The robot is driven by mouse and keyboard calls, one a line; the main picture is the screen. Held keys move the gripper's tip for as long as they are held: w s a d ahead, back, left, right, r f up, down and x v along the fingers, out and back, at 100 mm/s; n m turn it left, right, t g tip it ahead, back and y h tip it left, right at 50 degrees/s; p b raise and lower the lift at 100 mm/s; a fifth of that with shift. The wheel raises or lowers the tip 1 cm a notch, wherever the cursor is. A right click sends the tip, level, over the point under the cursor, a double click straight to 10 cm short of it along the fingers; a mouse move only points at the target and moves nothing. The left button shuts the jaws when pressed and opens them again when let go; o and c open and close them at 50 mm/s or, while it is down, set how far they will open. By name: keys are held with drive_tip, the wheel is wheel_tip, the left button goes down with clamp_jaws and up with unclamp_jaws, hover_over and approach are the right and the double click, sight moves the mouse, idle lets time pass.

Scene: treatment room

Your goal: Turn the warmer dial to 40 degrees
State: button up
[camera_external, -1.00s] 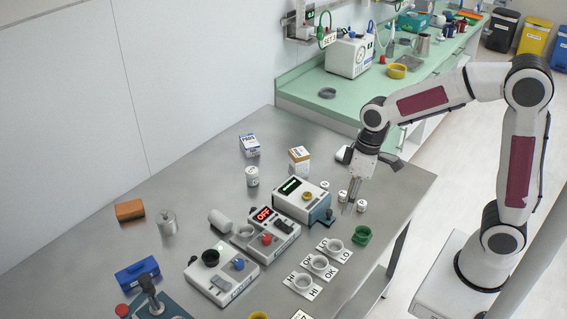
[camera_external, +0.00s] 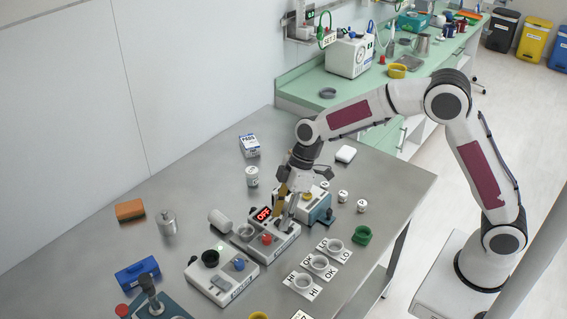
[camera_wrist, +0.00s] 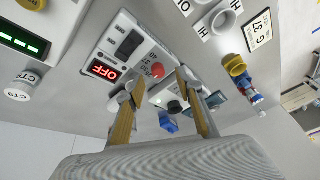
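The warmer, a white box (camera_external: 284,243) whose red display (camera_external: 263,213) reads OFF, stands on the steel table. A round red dial (camera_external: 267,239) is on its front; the dial also shows in the wrist view (camera_wrist: 158,70), with the display (camera_wrist: 104,69) beside it. My gripper (camera_external: 285,214) hangs above the warmer, fingers pointing down, and partly covers its top. In the wrist view my gripper's fingers (camera_wrist: 160,84) are apart with nothing held. The red dial appears in line with the gap between the tips; I cannot tell the distance left between them.
A box with a green display (camera_external: 316,207) stands close behind the warmer. A controller with black and blue knobs (camera_external: 222,278) is in front left. Grey rings on labelled cards (camera_external: 320,265) lie to the right, with a green cup (camera_external: 362,235).

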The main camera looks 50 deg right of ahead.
sight(267, 237)
drive_tip(key=shift+w+a+r+n, duration=0.3)
drive_tip(key=shift+w+r+n, duration=0.2)
drive_tip(key=shift+n, duration=0.6)
drive_tip(key=shift+f, duration=0.15)
drive_tip(key=shift+x, duration=3.8)
drive_tip(key=shift+w+a, duration=0.1)
clamp_jaws()
